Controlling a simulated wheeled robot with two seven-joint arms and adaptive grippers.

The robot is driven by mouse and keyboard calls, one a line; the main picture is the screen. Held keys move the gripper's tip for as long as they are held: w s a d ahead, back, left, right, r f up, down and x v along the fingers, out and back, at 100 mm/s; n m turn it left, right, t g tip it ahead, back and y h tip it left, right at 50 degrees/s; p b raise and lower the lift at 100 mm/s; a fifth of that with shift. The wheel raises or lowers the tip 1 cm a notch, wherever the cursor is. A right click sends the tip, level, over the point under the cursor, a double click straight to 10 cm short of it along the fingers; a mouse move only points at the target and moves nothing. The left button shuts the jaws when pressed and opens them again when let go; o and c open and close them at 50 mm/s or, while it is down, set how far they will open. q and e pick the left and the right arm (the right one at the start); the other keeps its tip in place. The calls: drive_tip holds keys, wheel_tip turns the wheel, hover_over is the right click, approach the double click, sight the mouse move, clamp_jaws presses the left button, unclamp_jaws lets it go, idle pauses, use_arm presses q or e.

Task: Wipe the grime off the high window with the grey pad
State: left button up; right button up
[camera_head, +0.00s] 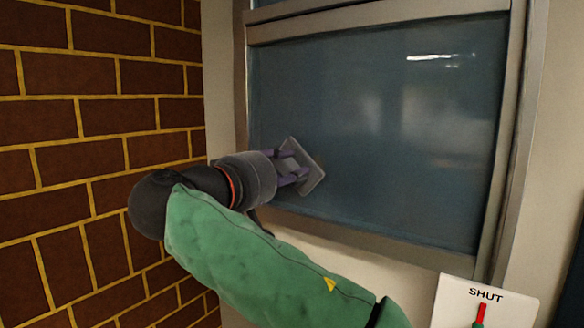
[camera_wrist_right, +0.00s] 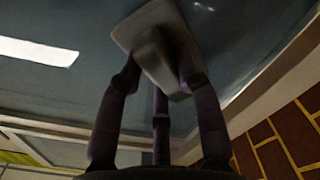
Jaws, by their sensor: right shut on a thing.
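The high window (camera_head: 400,130) is a dark bluish pane in a grey-beige frame. My right gripper (camera_head: 292,167) is shut on the grey pad (camera_head: 314,178) and holds it at the lower left of the pane. The pad's flat face is turned to the glass and looks to be on it or very close. In the right wrist view the fingers (camera_wrist_right: 160,90) grip the handle of the pad (camera_wrist_right: 128,35). My left gripper is out of view.
A brown brick wall (camera_head: 80,120) with yellow joints stands close on the left. The window frame (camera_head: 512,140) borders the pane. A white panel (camera_head: 500,312) marked SHUT, with a red and green lever, is at the lower right. The pane right of the pad is free of objects.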

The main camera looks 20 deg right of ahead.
drive_tip(key=v, duration=0.2)
drive_tip(key=shift+s+a, duration=0.75)
drive_tip(key=shift+a, duration=0.1)
drive_tip(key=v, duration=0.3)
drive_tip(key=shift+d, duration=0.1)
idle(0.5)
drive_tip(key=shift+x, duration=3.3)
drive_tip(key=shift+x, duration=0.95)
